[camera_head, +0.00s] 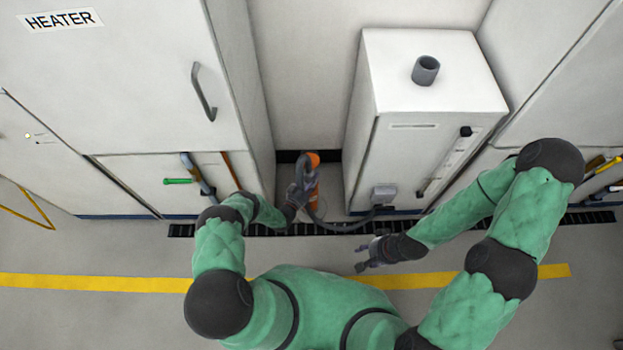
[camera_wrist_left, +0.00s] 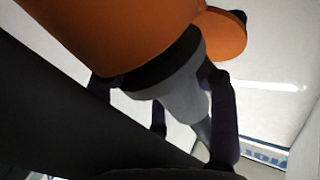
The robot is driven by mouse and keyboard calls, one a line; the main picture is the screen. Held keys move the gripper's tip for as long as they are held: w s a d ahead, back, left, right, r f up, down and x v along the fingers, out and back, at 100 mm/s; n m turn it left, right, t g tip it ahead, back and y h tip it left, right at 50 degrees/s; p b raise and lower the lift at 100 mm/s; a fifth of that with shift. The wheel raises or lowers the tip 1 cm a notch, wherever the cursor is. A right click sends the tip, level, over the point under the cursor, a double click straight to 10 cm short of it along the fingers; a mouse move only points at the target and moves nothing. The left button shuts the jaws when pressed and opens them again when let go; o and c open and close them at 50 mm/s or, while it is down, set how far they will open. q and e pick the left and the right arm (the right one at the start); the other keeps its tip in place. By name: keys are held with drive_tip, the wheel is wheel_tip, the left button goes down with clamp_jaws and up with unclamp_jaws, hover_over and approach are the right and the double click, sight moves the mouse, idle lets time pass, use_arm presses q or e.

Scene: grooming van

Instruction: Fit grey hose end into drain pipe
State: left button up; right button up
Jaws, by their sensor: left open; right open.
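The orange drain pipe (camera_head: 314,159) stands in the gap between the heater cabinet and the white unit. It fills the top of the left wrist view (camera_wrist_left: 110,35). The grey hose (camera_head: 342,228) curves from the white unit toward the pipe. In the left wrist view its grey end (camera_wrist_left: 186,85) meets the orange pipe at a black band; I cannot tell how deep it sits. My left gripper (camera_head: 303,178) is at the pipe, its open fingers on either side of the grey end. My right gripper (camera_head: 364,262) is open and empty above the floor.
The heater cabinet (camera_head: 120,75) and the white unit (camera_head: 424,150) bound the narrow gap. A grey stub pipe (camera_head: 425,70) stands on the unit. A dark floor grate (camera_head: 265,230) runs along the front. Floor around the yellow line (camera_head: 90,283) is clear.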

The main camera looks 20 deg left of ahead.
use_arm(q)
drive_tip(key=v, duration=1.2)
